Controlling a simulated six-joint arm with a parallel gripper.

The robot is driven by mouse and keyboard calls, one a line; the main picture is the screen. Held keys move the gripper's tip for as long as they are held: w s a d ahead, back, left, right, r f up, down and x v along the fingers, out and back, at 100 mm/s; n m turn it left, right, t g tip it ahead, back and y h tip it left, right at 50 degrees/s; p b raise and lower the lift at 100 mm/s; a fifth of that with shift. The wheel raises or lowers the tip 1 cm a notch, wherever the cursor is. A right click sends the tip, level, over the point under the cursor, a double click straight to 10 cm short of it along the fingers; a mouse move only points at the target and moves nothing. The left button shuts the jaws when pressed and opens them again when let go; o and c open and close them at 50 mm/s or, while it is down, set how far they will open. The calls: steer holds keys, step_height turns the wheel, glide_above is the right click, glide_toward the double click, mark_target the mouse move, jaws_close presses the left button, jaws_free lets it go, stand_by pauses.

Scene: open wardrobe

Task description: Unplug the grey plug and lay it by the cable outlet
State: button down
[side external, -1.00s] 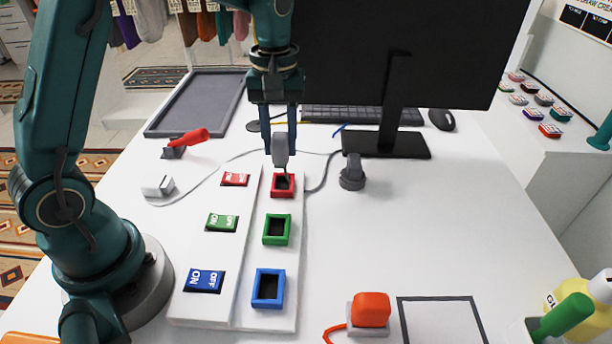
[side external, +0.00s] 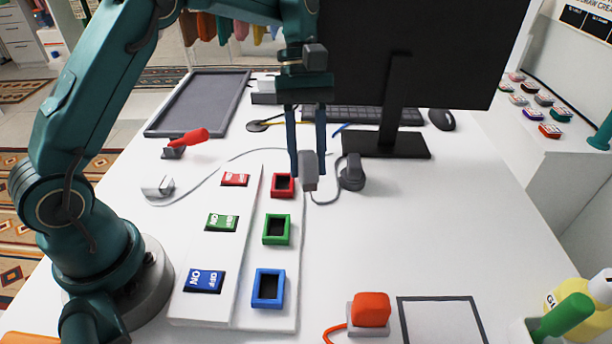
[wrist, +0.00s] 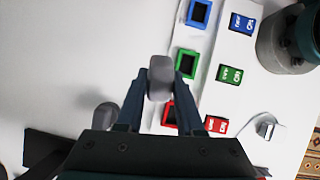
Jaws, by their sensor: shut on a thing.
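My gripper (side external: 308,160) is shut on the grey plug (side external: 308,178) and holds it to the right of the red-framed socket (side external: 283,185), which is empty. In the wrist view the plug (wrist: 160,78) sits between the fingertips. The grey cable outlet (side external: 352,174) stands on the desk just right of the plug, apart from it; it also shows in the wrist view (wrist: 106,115). A thin dark cable hangs in a loop between plug and outlet. I cannot tell the plug's exact height.
The white strip (side external: 250,300) has green (side external: 277,229) and blue (side external: 268,288) sockets, both empty, and switches on its left. The monitor base (side external: 386,145) stands behind the outlet. An orange plug (side external: 370,309) lies at the front. The desk right of the outlet is clear.

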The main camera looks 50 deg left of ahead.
steer(key=w+d+f+n+h, duration=0.3)
steer(key=d+n+h, duration=0.1)
steer(key=d+h, duration=0.3)
steer(key=h, duration=0.2)
steer(key=shift+w+d+g+h, duration=0.15)
steer(key=shift+d+g+h, duration=0.15)
steer(key=shift+d+h, duration=0.1)
steer(key=shift+f, duration=0.1)
steer(key=shift+f, duration=3)
steer(key=shift+c, duration=2.3)
jaws_free()
steer(key=shift+o, duration=0.3)
